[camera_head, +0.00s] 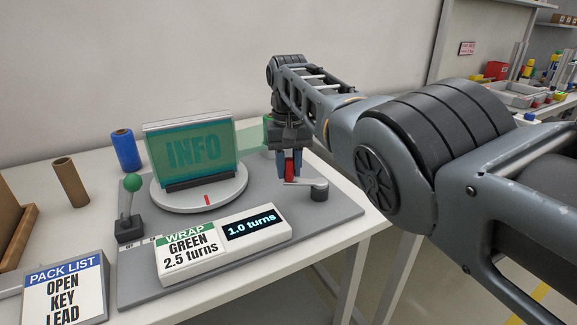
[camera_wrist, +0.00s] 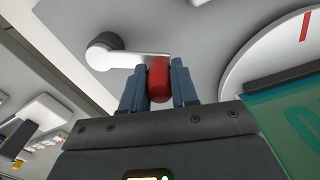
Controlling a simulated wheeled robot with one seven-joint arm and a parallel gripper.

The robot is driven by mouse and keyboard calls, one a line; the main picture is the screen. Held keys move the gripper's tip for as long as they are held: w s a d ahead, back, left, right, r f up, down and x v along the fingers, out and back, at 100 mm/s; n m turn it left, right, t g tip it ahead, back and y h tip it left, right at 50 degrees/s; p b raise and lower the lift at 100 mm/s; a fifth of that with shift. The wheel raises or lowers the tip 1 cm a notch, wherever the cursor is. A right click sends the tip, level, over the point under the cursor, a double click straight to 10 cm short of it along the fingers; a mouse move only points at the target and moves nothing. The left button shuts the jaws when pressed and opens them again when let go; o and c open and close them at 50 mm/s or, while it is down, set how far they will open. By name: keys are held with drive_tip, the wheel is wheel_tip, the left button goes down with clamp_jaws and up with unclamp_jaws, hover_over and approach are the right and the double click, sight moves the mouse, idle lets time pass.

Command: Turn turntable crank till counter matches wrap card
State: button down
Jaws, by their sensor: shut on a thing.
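My gripper (camera_head: 291,164) is shut on the red knob of the crank (camera_head: 319,190). In the wrist view the red knob (camera_wrist: 159,80) sits between my two blue-grey fingers, with the pale crank arm (camera_wrist: 133,58) running left to its dark hub. The white turntable (camera_head: 222,194) has a red mark at its front and bears an upright INFO frame (camera_head: 190,150) covered in translucent green film. The film stretches right toward a green roll (camera_head: 267,137), partly hidden behind my gripper. The counter (camera_head: 250,228) reads 1.0 turns. The wrap card (camera_head: 191,252) reads WRAP GREEN 2.5 turns.
A green-knobbed lever (camera_head: 131,198) stands left of the turntable. A blue roll (camera_head: 126,151) and a brown tube (camera_head: 70,181) stand behind it. A pack list card (camera_head: 63,290) reads OPEN KEY LEAD. A cardboard box (camera_head: 16,220) is at the left edge.

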drive_tip(key=shift+w+r+m, duration=0.15)
drive_tip(key=shift+w+m, duration=0.15)
idle(0.4)
drive_tip(key=c, duration=0.9)
unclamp_jaws()
drive_tip(key=shift+o, duration=0.2)
drive_tip(key=shift+r, duration=3.85)
